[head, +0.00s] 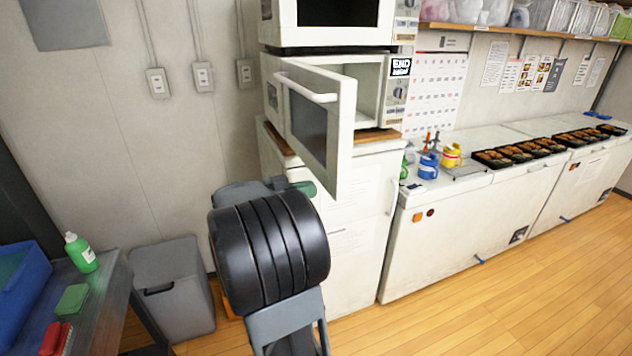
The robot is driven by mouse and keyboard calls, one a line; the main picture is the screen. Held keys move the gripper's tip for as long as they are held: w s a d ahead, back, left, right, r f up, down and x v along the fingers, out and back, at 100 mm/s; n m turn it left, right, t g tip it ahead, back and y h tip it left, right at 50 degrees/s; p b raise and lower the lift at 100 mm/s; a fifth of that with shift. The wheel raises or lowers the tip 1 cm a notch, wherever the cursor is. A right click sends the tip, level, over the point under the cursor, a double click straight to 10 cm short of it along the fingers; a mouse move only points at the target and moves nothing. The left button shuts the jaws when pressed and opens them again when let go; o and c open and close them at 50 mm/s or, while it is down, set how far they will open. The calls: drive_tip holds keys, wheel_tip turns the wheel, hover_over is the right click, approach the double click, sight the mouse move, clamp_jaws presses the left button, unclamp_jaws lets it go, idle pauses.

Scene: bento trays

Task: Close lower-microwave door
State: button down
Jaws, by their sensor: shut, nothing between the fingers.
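The lower microwave (397,92) is white and stands on a wooden board on top of a white cabinet. Its door (347,125) stands open, swung out toward me, with a dark window and a white bar handle (308,88) near its top. Part of the pale cavity (369,85) shows to the right of the door. My arm, with a black ribbed joint and grey links, rises in front, below and left of the door. My gripper is not visible; it seems hidden behind the arm or door.
An upper microwave (335,35) sits above. A white counter (465,215) with food trays (505,155) and blue and yellow cups runs right. A grey bin (172,285) and a table with a green bottle (82,255) stand left. The wooden floor at right is clear.

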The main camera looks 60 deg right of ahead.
drive_tip(key=shift+p+x, duration=0.35)
drive_tip(key=shift+x, duration=0.8)
drive_tip(key=shift+f, duration=0.1)
